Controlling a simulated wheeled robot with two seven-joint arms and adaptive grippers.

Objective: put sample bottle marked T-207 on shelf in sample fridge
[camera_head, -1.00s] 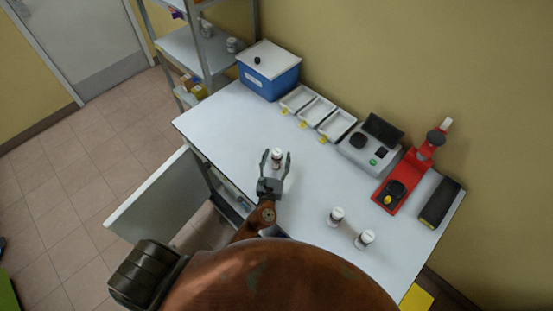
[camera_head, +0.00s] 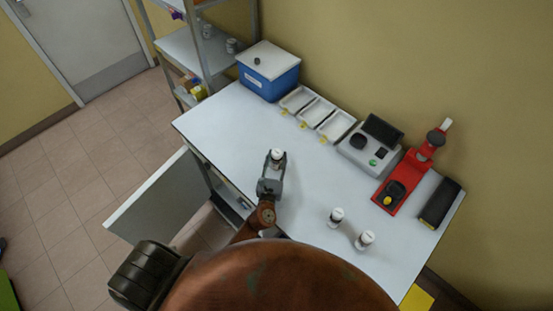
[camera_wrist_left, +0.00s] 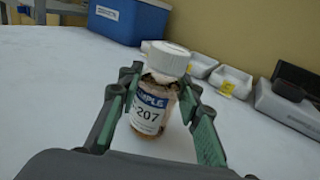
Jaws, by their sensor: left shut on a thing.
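The sample bottle (camera_wrist_left: 154,98) has a white cap, and its label reads "-207" below "...MPLE" in the left wrist view. It stands upright on the white table; in the head view only its top (camera_head: 277,156) shows clearly. My left gripper (camera_head: 271,172) is shut on it, and its fingers (camera_wrist_left: 155,105) sit on both sides of the bottle in the left wrist view. Below the table's left edge is an open door panel (camera_head: 155,205), apparently of the fridge; its inside is mostly hidden. My right gripper is not in view.
Two other white-capped bottles (camera_head: 336,216) (camera_head: 366,238) stand on the right of the table. Along the wall are a blue box (camera_head: 268,80), several white trays (camera_head: 316,112), a grey device (camera_head: 368,150) and a red stand (camera_head: 395,190). A shelf rack (camera_head: 195,55) stands at the back left.

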